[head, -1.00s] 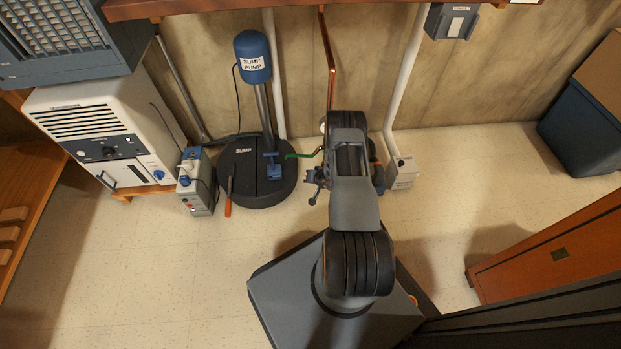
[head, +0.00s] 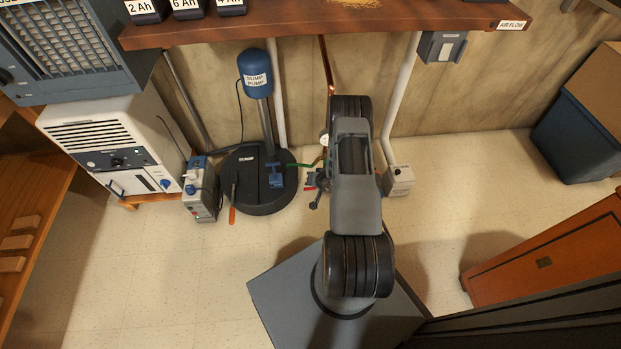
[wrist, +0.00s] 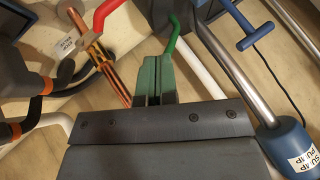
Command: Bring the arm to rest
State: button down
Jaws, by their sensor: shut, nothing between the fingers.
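My arm (head: 354,190) reaches up the middle of the head view, toward the wall. My gripper is mostly hidden behind my arm there. In the wrist view my gripper (wrist: 157,68) shows as two short greenish fingers close together beyond a dark screwed plate. They are shut, with nothing seen between them. A green bent rod (wrist: 186,48) appears close to the fingertips; I cannot tell whether it touches them.
The sump pump (head: 255,68) stands on a black round lid (head: 245,198) left of my arm. A wooden bench (head: 400,22) overhangs at the top. A white machine (head: 110,145) is left, a wooden cabinet (head: 545,258) right. Floor at lower left (head: 150,270) is clear.

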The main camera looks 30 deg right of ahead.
jog(key=w+a+r+n+g+y+p, duration=0.15)
jog(key=a+r+p, duration=0.35)
jog(key=r, duration=1)
jog(key=a+r+n+y+p, duration=0.25)
jog(key=a+r+p, duration=0.25)
jog(key=r, duration=0.9)
jog(key=a+r+n+g+y+p, duration=0.15)
jog(key=a+r+p, duration=0.4)
jog(key=r, duration=0.95)
jog(key=s+a+r+n+g+p, duration=0.15)
jog(key=s+r+p, duration=0.25)
jog(key=r, duration=0.4)
jog(key=s+a+r+g+p, duration=0.1)
jog(key=s+a+r+p, duration=0.25)
jog(key=r, duration=0.45)
jog(key=s+d+r+h+p, duration=0.3)
jog(key=s+r+h+p, duration=0.4)
jog(key=r, duration=1)
jog(key=s+p, duration=0.2)
jog(key=s, duration=0.2)
jog(key=shift+t, duration=0.35)
jog(key=c, duration=1.8)
grip_release()
